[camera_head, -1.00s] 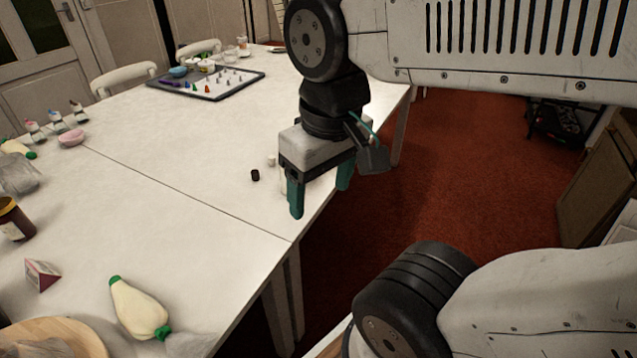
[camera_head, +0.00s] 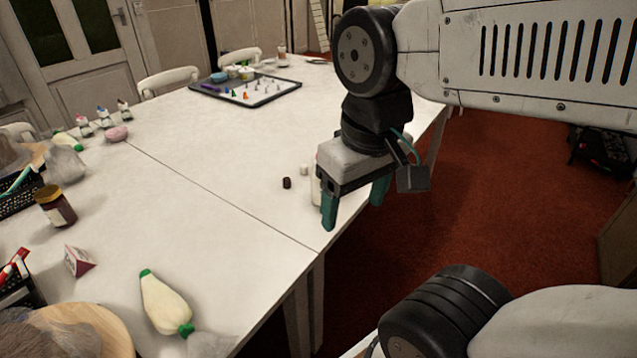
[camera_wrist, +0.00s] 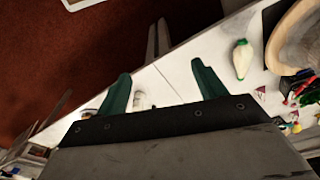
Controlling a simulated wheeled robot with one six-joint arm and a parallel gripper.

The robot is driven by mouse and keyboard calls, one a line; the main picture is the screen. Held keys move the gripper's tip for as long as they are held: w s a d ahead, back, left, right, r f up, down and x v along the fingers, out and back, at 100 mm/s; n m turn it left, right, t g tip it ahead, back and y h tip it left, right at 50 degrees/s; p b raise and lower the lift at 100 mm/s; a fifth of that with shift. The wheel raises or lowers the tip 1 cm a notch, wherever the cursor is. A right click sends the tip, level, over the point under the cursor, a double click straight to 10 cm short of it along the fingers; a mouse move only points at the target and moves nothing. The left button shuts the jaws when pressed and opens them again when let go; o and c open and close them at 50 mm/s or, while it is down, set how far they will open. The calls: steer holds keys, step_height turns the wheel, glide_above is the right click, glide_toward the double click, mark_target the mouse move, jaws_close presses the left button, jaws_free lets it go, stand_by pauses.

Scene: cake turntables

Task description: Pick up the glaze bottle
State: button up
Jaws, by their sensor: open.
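A pale upright bottle (camera_head: 316,188), which looks like the glaze bottle, stands near the table's right edge. It is mostly hidden behind my gripper in the head view. My gripper (camera_head: 354,208) is open and points down by the table edge, with its green fingers apart. In the wrist view, the pale bottle (camera_wrist: 140,101) shows beyond my gripper (camera_wrist: 162,85), close to the left finger. Nothing is seen held between the fingers. I cannot tell whether a finger touches the bottle.
A small dark cap (camera_head: 287,183) and a small white piece (camera_head: 304,170) lie beside the bottle. A cream bag with green ends (camera_head: 165,305) lies nearer on the white table (camera_head: 215,205). A brown jar (camera_head: 56,207) stands left. Mid-table is clear.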

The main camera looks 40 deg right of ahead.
steer(key=shift+o, duration=0.4)
steer(key=n+t, duration=0.2)
steer(key=t, duration=0.7)
glide_above(320, 186)
steer(key=s+d, duration=0.3)
steer(key=s, duration=0.1)
step_height(320, 186, down, 21)
steer(key=f, duration=0.1)
steer(key=f+t+y, duration=0.1)
steer(key=f, duration=0.1)
steer(key=f+t, duration=0.1)
steer(key=shift+s+a+f+y, duration=0.15)
steer(key=shift+s+a+y, duration=0.05)
steer(key=shift+s+y, duration=0.15)
steer(key=shift+s+f+t, duration=0.1)
steer(key=shift+f+t, duration=0.15)
steer(key=shift+t, duration=0.05)
steer(key=shift+w+a+f+y, duration=0.15)
steer(key=shift+w+f+y, duration=0.05)
steer(key=shift+w+y, duration=0.1)
steer(key=x, duration=0.7)
steer(key=shift+w+r, duration=0.15)
steer(key=shift+r, duration=0.05)
steer(key=c, duration=0.8)
